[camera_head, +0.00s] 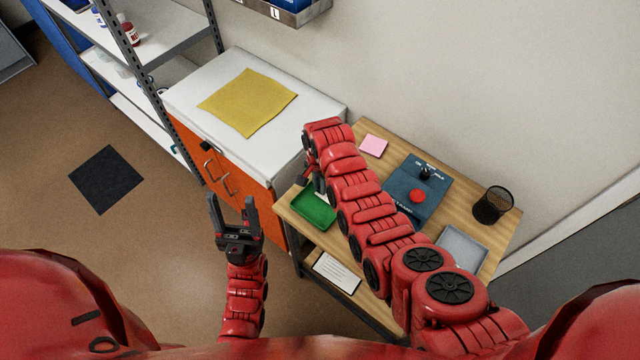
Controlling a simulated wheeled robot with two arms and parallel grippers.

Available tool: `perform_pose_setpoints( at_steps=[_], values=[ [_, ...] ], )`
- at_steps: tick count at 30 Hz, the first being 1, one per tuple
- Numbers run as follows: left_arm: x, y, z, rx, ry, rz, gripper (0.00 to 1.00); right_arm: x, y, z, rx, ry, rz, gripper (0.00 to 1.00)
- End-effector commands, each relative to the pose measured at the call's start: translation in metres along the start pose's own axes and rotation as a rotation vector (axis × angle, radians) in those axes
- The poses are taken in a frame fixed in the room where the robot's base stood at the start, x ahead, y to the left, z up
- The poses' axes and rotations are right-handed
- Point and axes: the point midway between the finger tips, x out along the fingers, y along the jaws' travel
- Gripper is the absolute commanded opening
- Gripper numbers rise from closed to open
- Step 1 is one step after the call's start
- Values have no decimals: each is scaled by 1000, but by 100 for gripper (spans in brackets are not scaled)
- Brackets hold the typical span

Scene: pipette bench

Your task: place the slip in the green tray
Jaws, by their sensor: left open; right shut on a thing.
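The green tray (314,208) lies at the left end of the wooden table. My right arm reaches across the table, and its gripper (314,184) points down at the tray's back edge. It is shut on a small pale thing (320,184), mostly hidden by the fingers and arm; I cannot tell for sure that it is the slip, or whether it touches the tray. My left gripper (233,215) is open and empty, left of the table and in front of the orange cabinet.
On the table (468,214) are a pink note pad (373,146), a blue-grey board (402,186) with a red button (417,196), a black mesh cup (492,205) and a grey tray (461,247). A white printed card (337,272) lies low at the table's front. A yellow cloth (247,102) covers part of the cabinet top.

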Motion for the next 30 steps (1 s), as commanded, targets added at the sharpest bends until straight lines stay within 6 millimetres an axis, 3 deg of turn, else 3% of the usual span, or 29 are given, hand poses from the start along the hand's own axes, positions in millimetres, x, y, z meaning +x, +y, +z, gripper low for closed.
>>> perform_pose_setpoints(
  at_steps=[16,17,21,30],
  values=[
    [-1,0,0,0,0,0,61,13,0,1,0,0,-1,0],
    [-1,0,0,0,0,0,61,13,0,1,0,0,-1,20],
    [1,0,0,0,0,0,61,12,0,1,0,0,-1,45],
    [1,0,0,0,0,0,61,11,0,1,0,0,-1,48]
  ],
)
